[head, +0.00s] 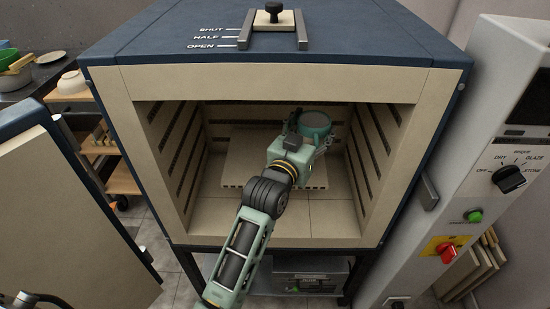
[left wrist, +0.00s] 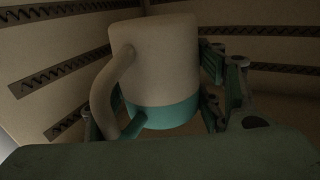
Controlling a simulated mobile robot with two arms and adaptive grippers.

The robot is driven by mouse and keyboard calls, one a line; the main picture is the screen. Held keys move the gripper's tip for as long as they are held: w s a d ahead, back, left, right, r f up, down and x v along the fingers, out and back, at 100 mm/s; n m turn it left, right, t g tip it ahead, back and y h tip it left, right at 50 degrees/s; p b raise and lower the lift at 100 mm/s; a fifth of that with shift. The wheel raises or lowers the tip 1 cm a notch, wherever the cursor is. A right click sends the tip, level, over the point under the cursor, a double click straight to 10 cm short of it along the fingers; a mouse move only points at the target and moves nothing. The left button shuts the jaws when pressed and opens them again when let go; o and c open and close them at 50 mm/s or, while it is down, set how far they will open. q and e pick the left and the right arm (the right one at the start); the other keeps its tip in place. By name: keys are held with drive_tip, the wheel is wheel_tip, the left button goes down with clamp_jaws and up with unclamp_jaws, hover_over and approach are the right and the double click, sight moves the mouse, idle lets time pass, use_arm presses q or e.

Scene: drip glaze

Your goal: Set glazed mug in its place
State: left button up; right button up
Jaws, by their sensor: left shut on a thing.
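The glazed mug (head: 315,121) is inside the open kiln, towards the right of the chamber, with its teal rim and dark opening facing up in the head view. In the left wrist view the mug (left wrist: 162,60) shows a pale body with a teal band at the lower end in the picture, and its handle (left wrist: 108,95) at the left. My left gripper (head: 306,137) is shut on the mug, with fingers at both sides of it. A pale kiln shelf (head: 250,145) lies behind and below. I cannot tell whether the mug touches it.
The kiln's side walls (head: 378,150) carry slotted heating elements close to my left gripper. The kiln door (head: 75,215) stands open at the left. A control panel (head: 510,150) with a dial is at the right. The kiln floor (head: 330,215) is bare in front.

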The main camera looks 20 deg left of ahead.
use_arm(q)
drive_tip(key=shift+w+a+f, duration=0.4)
drive_tip(key=shift+a+f, duration=1.35)
drive_tip(key=shift+a, duration=0.05)
drive_tip(key=shift+w+a+f, duration=0.45)
drive_tip(key=shift+a+f, duration=1.25)
drive_tip(key=shift+a, duration=0.15)
drive_tip(key=shift+w+a+f, duration=0.4)
drive_tip(key=shift+a+f, duration=1.35)
drive_tip(key=shift+a, duration=0.05)
drive_tip(key=o, duration=1.4)
drive_tip(key=shift+f, duration=0.2)
drive_tip(key=shift+r, duration=0.25)
drive_tip(key=s, duration=0.4)
drive_tip(key=s+a, duration=0.1)
drive_tip(key=s, duration=0.3)
drive_tip(key=s+a, duration=0.1)
drive_tip(key=s, duration=0.3)
